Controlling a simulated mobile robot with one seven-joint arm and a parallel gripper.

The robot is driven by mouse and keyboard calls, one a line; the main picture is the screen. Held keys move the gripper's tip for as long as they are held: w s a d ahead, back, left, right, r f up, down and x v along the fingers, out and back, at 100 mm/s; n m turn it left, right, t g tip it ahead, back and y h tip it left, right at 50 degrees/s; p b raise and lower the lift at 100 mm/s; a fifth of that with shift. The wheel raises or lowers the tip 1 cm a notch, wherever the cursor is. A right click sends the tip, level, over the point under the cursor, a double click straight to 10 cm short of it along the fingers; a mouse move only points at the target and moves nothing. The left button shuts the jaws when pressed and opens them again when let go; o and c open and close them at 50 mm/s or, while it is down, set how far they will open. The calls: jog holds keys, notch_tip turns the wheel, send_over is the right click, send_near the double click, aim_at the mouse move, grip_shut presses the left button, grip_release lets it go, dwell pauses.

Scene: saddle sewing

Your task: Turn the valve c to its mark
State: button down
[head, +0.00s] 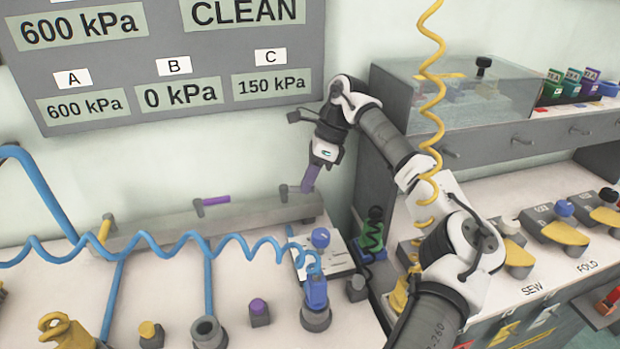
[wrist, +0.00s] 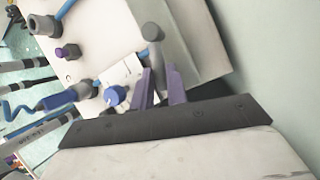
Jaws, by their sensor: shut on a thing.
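Valve c is the rightmost valve on the long grey manifold block; its grey lever (head: 290,188) shows just left of my gripper (head: 309,182). In the wrist view the grey lever (wrist: 152,32) with its rounded end runs between the purple fingers of my gripper (wrist: 159,76), which are closed on it. The mark for valve c cannot be made out. The board (head: 170,65) on the wall reads C 150 kPa, A 600 kPa and B 0 kPa.
A purple-handled valve (head: 214,200) and a yellow-handled valve (head: 105,228) sit further left on the block. A blue coiled hose (head: 150,240) and a yellow coiled hose (head: 432,90) hang nearby. A blue knob (head: 320,237) stands on a white plate in front.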

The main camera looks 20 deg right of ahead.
jog(key=shift+w+r+n+g+p, duration=0.1)
jog(key=shift+w+n+g+p, duration=0.3)
jog(key=shift+n, duration=0.4)
jog(key=c, duration=1.4)
grip_release()
